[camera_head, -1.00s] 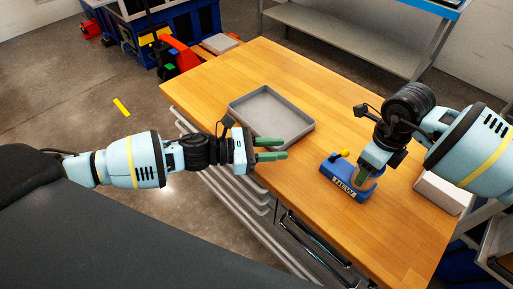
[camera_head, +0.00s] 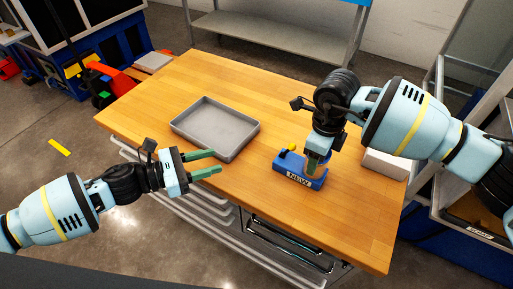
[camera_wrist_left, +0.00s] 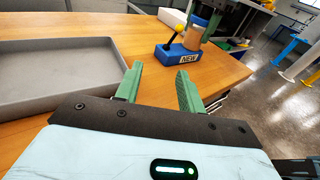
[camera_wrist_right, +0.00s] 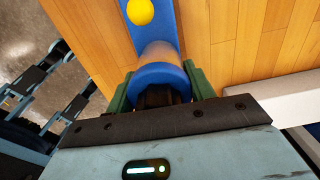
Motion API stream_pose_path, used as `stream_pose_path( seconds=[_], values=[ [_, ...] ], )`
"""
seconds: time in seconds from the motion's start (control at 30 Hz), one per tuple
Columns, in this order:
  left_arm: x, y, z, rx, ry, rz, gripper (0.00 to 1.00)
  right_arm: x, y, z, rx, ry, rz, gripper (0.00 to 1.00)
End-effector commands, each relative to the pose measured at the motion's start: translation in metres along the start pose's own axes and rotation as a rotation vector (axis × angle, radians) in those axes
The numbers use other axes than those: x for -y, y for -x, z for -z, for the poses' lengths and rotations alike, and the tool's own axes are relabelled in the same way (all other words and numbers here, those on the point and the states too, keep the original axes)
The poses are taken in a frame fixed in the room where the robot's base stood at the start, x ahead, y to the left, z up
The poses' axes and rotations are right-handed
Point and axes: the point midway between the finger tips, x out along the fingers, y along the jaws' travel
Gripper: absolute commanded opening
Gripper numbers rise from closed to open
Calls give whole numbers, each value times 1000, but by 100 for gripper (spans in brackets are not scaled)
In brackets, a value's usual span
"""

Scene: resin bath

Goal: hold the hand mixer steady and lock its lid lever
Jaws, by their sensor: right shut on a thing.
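The hand mixer has a blue base (camera_head: 283,173) with a "NEW" label and stands on the wooden table. Its upright tan cylinder (camera_wrist_right: 160,55) has a blue end. A lever with a yellow knob (camera_head: 292,147) stands up at the base's left; the knob also shows in the right wrist view (camera_wrist_right: 140,12). My right gripper (camera_head: 314,165) is shut around the cylinder from above and hides part of it. My left gripper (camera_head: 214,162) is open and empty by the table's front edge, left of the mixer. Its fingers point toward the mixer, apart from it, in the left wrist view (camera_wrist_left: 160,72).
A grey tray (camera_head: 236,150) lies on the table beyond my left gripper. A white box (camera_head: 384,165) sits to the right of the mixer, near my right arm. Bare tabletop (camera_head: 345,222) lies in front of the mixer. Drawers with handles are below the front edge.

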Motion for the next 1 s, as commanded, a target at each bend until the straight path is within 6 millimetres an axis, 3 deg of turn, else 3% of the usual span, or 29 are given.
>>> stream_pose_path(
  seconds=[0.17,0.37,0.6,1.0],
  values=[
    [14,-18,9,-14,2,-28,39,0,1,0,2,0,1,18],
    [48,-60,22,-23,1,-140,39,0,1,0,2,0,1,18],
    [82,-95,8,43,12,-329,39,0,1,0,1,0,1,18],
    [98,-104,-14,126,36,-478,39,0,1,0,1,0,1,18]
  ],
)
